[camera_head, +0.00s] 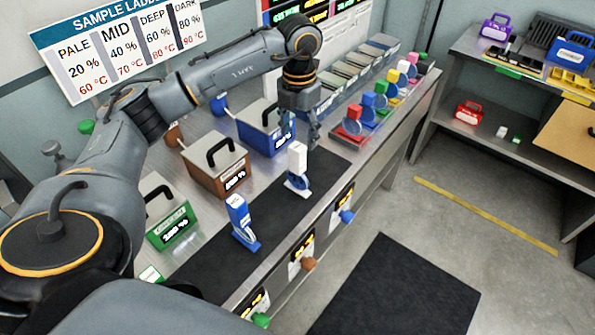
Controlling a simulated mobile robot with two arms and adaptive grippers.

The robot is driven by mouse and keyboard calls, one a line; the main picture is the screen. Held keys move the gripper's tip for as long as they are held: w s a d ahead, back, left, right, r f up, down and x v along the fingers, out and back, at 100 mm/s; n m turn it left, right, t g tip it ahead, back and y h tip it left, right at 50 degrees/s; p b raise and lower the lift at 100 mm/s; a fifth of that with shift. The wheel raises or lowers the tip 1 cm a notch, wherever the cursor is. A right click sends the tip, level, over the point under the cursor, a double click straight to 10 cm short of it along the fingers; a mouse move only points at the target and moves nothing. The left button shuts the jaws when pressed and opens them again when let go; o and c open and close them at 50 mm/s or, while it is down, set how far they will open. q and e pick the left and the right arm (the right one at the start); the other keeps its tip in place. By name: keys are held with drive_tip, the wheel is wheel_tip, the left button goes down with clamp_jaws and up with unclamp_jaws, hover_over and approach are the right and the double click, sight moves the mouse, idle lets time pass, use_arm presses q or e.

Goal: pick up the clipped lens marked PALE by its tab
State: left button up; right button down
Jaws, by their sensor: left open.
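A clipped lens with a white tab (297,157) stands upright on the dark mat on the bench. A second one with a blue tab (238,212) stands on the mat nearer to me. Several more with coloured tabs stand in a row at the far right, including a red one (352,125) and a blue one (369,109). No PALE mark on a lens is readable at this size. My left gripper (312,134) is open and empty, pointing down just above and beyond the white tab, apparently apart from it. My right gripper is not in view.
Handled boxes in blue (268,138), brown (216,177) and green (173,228) stand left of the dark mat (262,236). A sample ladder sign (125,45) lists PALE 20 %, 60 °C. Coloured knobs line the bench front. The mat between the two lenses is clear.

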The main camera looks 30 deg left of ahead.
sight(298, 146)
use_arm(q)
wheel_tip(298, 146, down, 2)
drive_tip(key=shift+s+f, duration=0.15)
drive_tip(key=shift+f, duration=0.5)
drive_tip(key=shift+f+p, duration=0.6)
drive_tip(key=shift+p, duration=0.15)
wheel_tip(298, 146, down, 4)
drive_tip(key=shift+a+r+p, duration=0.1)
drive_tip(key=shift+r+p, duration=0.15)
drive_tip(key=shift+p, duration=0.55)
drive_tip(key=shift+f, duration=0.4)
clamp_jaws()
drive_tip(key=shift+r, duration=0.1)
